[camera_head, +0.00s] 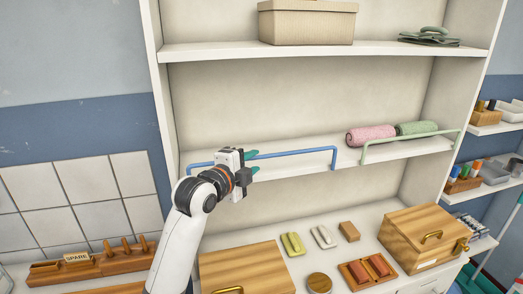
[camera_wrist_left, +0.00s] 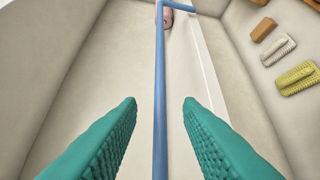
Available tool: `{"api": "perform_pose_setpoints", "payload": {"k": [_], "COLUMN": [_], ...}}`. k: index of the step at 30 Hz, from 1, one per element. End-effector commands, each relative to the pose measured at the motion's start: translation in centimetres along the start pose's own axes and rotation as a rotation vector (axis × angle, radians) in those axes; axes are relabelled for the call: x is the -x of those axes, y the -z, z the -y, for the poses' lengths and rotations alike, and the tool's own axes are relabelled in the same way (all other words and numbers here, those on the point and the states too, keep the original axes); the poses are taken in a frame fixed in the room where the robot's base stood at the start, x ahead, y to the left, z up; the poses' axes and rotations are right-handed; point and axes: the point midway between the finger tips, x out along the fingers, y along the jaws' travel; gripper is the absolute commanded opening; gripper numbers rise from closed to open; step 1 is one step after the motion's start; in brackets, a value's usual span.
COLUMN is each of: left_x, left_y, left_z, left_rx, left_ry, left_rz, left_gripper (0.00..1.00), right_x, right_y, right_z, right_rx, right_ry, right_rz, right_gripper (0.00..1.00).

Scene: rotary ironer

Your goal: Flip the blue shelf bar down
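The blue shelf bar (camera_head: 300,152) runs along the front of the left half of the middle shelf, standing raised above the shelf edge. Its right end bends down to the shelf; my left gripper hides part of its left half. My left gripper (camera_head: 254,162) is at the bar with its teal fingers pointing right. In the left wrist view the blue bar (camera_wrist_left: 160,80) runs lengthwise between the two open fingers (camera_wrist_left: 159,104), with a gap on each side. My right gripper is not in view.
A green bar (camera_head: 410,136) fronts the right half of the shelf, with pink (camera_head: 371,135) and green (camera_head: 416,128) rolls behind it. Brushes (camera_head: 292,244), a wooden box (camera_head: 425,237) and other items sit on the counter below. A beige box (camera_head: 307,24) stands on the upper shelf.

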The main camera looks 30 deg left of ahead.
Motion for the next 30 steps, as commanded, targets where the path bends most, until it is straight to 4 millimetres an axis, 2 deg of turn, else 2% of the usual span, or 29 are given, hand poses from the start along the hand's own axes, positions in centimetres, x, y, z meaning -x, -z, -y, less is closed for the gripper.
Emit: {"api": "perform_pose_setpoints", "payload": {"k": [1, 3, 9, 20, 21, 27, 30], "left_x": [-1.0, -2.2, -4.6, -5.3, -5.3, -5.3, -5.3], "left_y": [-0.2, -0.1, -0.1, -0.1, -0.1, -0.1, -0.1], "left_z": [-0.4, -0.4, -0.1, 0.1, 0.1, 0.1, 0.1], "left_rx": [0.006, 0.005, 0.003, -0.001, -0.001, 0.0, 0.0], "left_ry": [0.004, 0.003, 0.002, 0.002, 0.002, 0.002, 0.002], "left_rz": [0.002, 0.002, 0.001, 0.001, 0.001, 0.001, 0.001], "left_gripper": [0.32, 0.32, 0.32, 0.32, 0.31, 0.0, 0.0], "right_x": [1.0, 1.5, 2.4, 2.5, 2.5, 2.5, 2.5], "right_y": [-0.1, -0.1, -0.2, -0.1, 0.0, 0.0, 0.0], "right_z": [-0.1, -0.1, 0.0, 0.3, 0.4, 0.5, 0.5], "right_rx": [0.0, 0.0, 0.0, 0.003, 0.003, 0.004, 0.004], "right_ry": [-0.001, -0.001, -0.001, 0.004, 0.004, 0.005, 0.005], "right_rz": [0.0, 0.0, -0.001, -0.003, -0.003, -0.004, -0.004], "right_gripper": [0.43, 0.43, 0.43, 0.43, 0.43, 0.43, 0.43]}}
